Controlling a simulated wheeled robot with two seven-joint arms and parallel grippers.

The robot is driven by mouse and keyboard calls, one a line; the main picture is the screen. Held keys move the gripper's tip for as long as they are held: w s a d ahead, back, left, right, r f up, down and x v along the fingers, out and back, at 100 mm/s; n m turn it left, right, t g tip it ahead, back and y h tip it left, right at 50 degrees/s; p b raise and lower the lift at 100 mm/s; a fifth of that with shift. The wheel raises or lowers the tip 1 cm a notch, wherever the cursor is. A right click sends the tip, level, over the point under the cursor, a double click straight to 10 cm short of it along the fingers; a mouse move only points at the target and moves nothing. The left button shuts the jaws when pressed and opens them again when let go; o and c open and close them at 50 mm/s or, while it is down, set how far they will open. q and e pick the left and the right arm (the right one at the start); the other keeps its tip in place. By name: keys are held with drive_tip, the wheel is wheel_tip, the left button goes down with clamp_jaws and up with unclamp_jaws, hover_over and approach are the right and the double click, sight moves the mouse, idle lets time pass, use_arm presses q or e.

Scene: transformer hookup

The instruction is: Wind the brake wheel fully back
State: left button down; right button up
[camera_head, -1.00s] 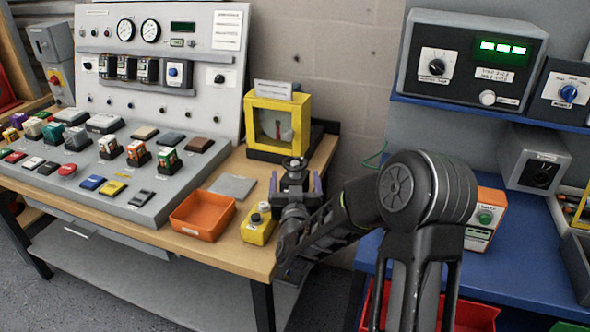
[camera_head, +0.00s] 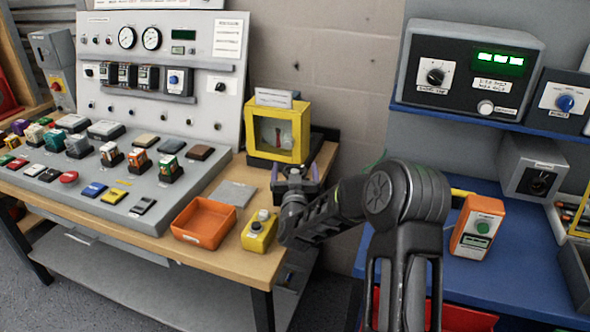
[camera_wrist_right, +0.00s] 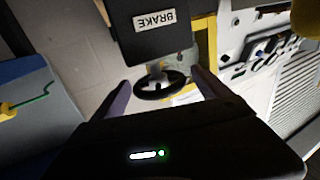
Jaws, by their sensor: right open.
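The brake wheel (camera_wrist_right: 162,86) is a small dark ring with a hub on a short shaft, below a black box marked BRAKE (camera_wrist_right: 150,28) in the right wrist view. My right gripper (camera_wrist_right: 160,90) is open, with one finger on each side of the wheel. A gap shows between each finger and the rim, and nothing is held. In the head view the right gripper (camera_head: 295,176) is over the right end of the wooden bench, in front of the yellow-framed box (camera_head: 278,128). The wheel cannot be made out there. My left gripper is out of view.
An orange tray (camera_head: 203,222) and a yellow button box (camera_head: 259,232) stand close to the left of my right arm. A grey sloped console (camera_head: 150,215) fills the left of the bench. An orange-and-white box (camera_head: 478,226) stands on the blue table (camera_head: 500,272) to the right.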

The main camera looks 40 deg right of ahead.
drive_tip(key=shift+c, duration=0.6)
drive_tip(key=c, duration=1.3)
drive_tip(key=n+t+y+b, duration=0.1)
drive_tip(key=y+b, duration=0.1)
drive_tip(key=b, duration=0.1)
drive_tip(key=n+t+y+b, duration=0.1)
drive_tip(key=n+y+b, duration=0.1)
drive_tip(key=b, duration=0.2)
drive_tip(key=shift+d+f+t+y, duration=0.1)
drive_tip(key=shift+f+t+y, duration=0.05)
drive_tip(key=shift+t+y, duration=0.2)
drive_tip(key=shift+r+n+y+b, duration=0.25)
drive_tip(key=shift+n+y+b, duration=0.6)
drive_tip(key=shift+y, duration=0.1)
drive_tip(key=o, duration=1.4)
